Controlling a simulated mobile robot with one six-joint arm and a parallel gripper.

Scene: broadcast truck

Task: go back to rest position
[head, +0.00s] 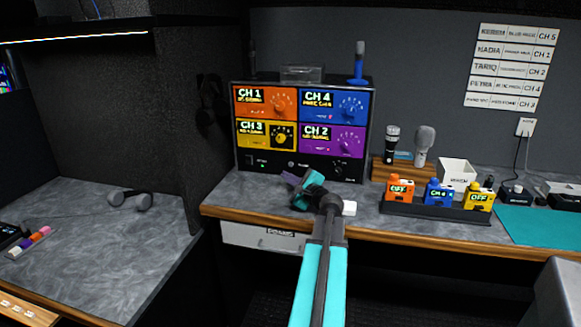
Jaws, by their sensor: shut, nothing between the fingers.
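My gripper (303,188) is over the front part of the back desk, in front of the four-channel receiver rack (301,134). My teal arm reaches up to it from the bottom of the picture. The gripper is shut and holds nothing. Its fingertips are partly hidden by its own body. A small purple patch shows beside it; I cannot tell what it belongs to. A small white block (349,208) is just right of my wrist on the desk. No separate rest stand for the arm shows.
A black dock (437,212) holds orange, blue and yellow packs. Behind it are two microphones in a wooden stand (402,172) and a white box (456,174). A teal mat (534,226) lies at right. A drawer (265,237) is under the desk. The left desk (95,240) is mostly clear.

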